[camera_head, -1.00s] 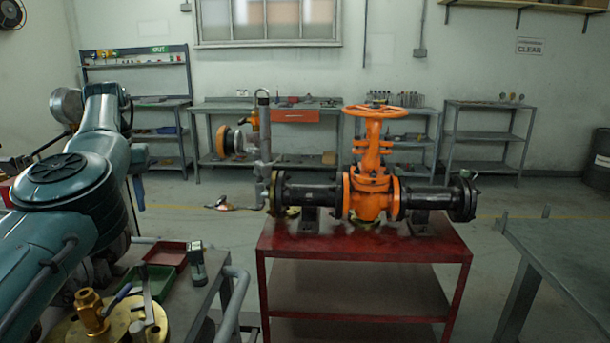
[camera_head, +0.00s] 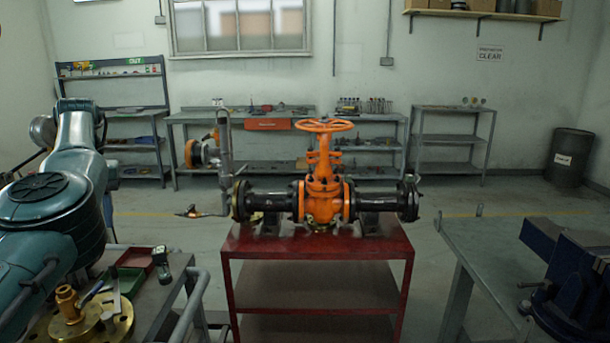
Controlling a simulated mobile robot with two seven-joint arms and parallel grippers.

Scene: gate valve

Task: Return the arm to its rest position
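My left arm (camera_head: 48,215), teal and grey, comes in from the left and is bent, its upper part standing up beside the left bench. Its gripper does not show clearly enough to make out. My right arm and gripper are not in view. An orange gate valve (camera_head: 322,185) with an orange handwheel (camera_head: 325,125) sits between black flanged pipes on a red table (camera_head: 318,243). No gripper is seen touching the valve.
A grey bench with a brass flange (camera_head: 110,318), a green tray (camera_head: 128,281) and a red tray (camera_head: 132,257) lies under my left arm. A grey pipe (camera_head: 226,165) stands left of the valve. A blue vise (camera_head: 575,275) is on the right bench (camera_head: 480,240).

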